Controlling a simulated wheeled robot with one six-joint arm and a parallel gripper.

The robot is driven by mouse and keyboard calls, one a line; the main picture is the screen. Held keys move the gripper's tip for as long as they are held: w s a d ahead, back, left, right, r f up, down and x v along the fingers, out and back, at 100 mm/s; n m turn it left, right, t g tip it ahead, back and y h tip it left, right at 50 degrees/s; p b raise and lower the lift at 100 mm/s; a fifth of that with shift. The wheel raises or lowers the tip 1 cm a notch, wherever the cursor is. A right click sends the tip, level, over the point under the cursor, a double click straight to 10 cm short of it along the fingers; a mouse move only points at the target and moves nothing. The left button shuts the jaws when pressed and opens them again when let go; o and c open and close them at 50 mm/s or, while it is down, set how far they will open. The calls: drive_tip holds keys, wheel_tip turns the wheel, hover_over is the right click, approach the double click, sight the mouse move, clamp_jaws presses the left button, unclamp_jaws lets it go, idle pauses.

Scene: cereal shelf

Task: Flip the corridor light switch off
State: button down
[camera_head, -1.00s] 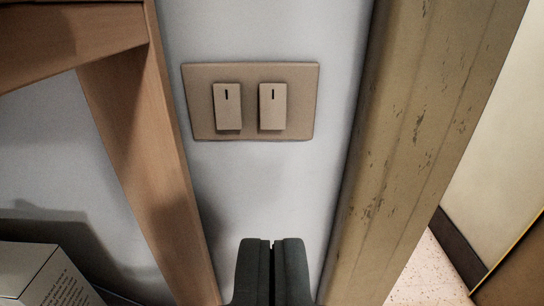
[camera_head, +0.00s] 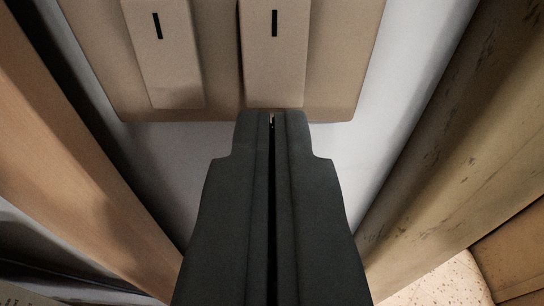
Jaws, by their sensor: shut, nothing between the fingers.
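A beige switch plate (camera_head: 222,75) is on the wall and fills the upper middle of the view; its top is cut off. It has two rocker switches side by side, a left rocker (camera_head: 166,60) and a right rocker (camera_head: 274,62), each with a short black mark. My dark gripper (camera_head: 271,118) is shut and empty. Its tips are in front of the lower end of the right rocker and hide that end. I cannot tell whether the tips touch it.
A wooden shelf post (camera_head: 75,150) stands close on the left. A worn door frame (camera_head: 450,150) stands on the right, with a speckled floor (camera_head: 440,287) beyond it. A strip of bare grey wall (camera_head: 375,130) lies between plate and frame.

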drive_tip(key=shift+w, duration=0.65)
drive_tip(key=shift+f, duration=0.15)
drive_tip(key=shift+w+f+t, duration=0.1)
drive_tip(key=shift+w+t, duration=0.1)
drive_tip(key=shift+t, duration=0.1)
drive_tip(key=shift+s, duration=0.15)
